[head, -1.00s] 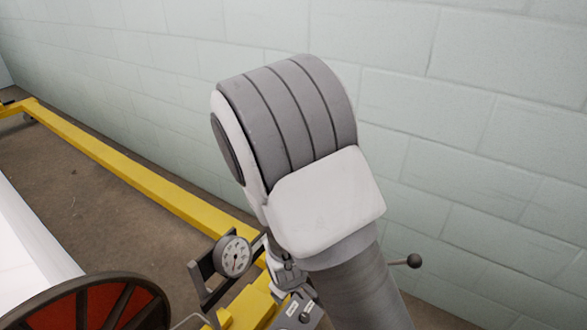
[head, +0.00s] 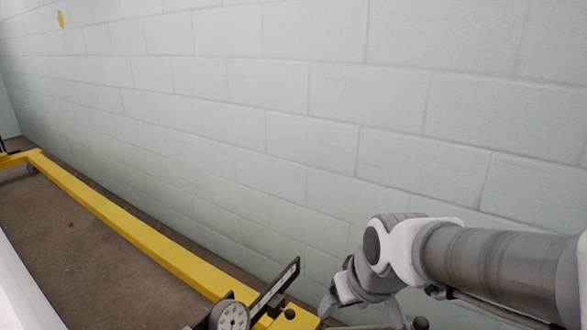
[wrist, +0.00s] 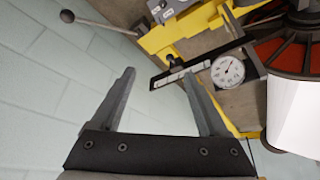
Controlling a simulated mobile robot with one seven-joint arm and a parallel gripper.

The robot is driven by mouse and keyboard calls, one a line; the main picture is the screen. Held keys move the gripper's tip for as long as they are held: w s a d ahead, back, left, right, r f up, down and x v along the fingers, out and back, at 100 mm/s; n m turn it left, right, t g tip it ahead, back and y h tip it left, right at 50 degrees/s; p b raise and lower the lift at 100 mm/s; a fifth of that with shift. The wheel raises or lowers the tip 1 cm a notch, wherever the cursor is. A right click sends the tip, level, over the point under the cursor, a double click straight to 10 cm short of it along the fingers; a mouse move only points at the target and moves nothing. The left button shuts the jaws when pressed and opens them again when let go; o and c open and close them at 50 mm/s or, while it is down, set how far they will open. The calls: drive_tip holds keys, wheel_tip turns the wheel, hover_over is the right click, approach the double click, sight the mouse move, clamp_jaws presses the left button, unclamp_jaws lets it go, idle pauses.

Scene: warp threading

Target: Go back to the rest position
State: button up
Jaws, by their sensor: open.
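My gripper (wrist: 160,82) is open in the wrist view, with its two grey fingers spread wide and nothing between them. In the head view my arm stretches in from the right edge, folded low in front of the wall. A round dial gauge (wrist: 228,71) with a black bracket (wrist: 180,72) lies beyond the right finger in the wrist view. The gauge also shows at the bottom of the head view (head: 233,316), left of my arm.
A yellow frame beam (head: 130,228) runs along the foot of the pale block wall (head: 230,130). A red and black wheel (wrist: 285,50) and a white roll (wrist: 296,118) are at right in the wrist view. A ball-ended lever (wrist: 67,16) is at upper left.

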drive_tip(key=s+d+r+m+t+h, duration=0.1)
drive_tip(key=s+d+r+m, duration=0.2)
drive_tip(key=s+d+r, duration=0.5)
wheel_tip(320, 180, up, 20)
drive_tip(key=s+a+p, duration=0.1)
drive_tip(key=a+p, duration=0.1)
drive_tip(key=p, duration=1.9)
drive_tip(key=shift+a+r+p, duration=0.2)
drive_tip(key=shift+a+p, duration=0.1)
drive_tip(key=shift+p, duration=0.05)
